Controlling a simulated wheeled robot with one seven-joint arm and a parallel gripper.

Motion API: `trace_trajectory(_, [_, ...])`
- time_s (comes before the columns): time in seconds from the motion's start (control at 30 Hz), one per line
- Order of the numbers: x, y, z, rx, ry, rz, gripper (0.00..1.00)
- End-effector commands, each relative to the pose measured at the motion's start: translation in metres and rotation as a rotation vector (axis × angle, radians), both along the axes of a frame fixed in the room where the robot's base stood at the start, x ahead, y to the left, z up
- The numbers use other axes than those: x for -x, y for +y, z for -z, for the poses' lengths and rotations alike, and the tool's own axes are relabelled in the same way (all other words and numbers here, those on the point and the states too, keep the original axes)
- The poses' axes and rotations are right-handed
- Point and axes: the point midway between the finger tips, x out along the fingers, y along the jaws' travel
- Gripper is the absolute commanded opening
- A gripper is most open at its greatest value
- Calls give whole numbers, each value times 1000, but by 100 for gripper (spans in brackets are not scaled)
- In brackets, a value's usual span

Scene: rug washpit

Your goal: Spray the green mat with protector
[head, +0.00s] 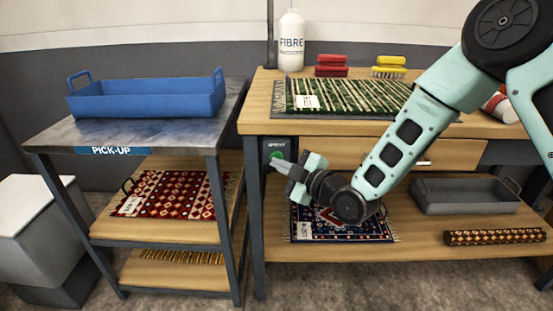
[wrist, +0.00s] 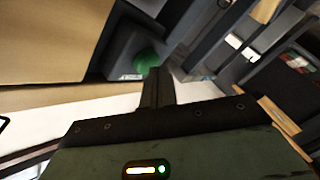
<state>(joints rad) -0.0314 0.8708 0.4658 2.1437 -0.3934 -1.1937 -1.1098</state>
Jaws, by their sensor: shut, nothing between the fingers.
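The green mat (head: 345,96), striped green and cream with a white tag, lies flat in a dark tray on the wooden bench top. A dark box with a green button, lettered like "SPRAY" (head: 277,148), is on the bench's left front leg; its green button also shows in the wrist view (wrist: 148,62). My gripper (head: 272,166) is shut and empty, its fingertips right at the box, just below or beside the button. I cannot tell whether they touch it. In the wrist view the shut fingers (wrist: 157,75) point toward the box, slightly right of the button.
A white FIBRE bottle (head: 291,42) and red and yellow brushes (head: 388,68) stand behind the mat. A PICK-UP table (head: 60,136) with a blue tray (head: 150,100) is at left. A patterned rug (head: 340,226), grey tray (head: 462,196) and rolled rug (head: 495,238) sit on the lower shelf.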

Motion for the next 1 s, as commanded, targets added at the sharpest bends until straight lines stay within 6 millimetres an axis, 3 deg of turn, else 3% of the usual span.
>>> trace_trajectory(1.0, [-9,-1,0,0,0,1,0])
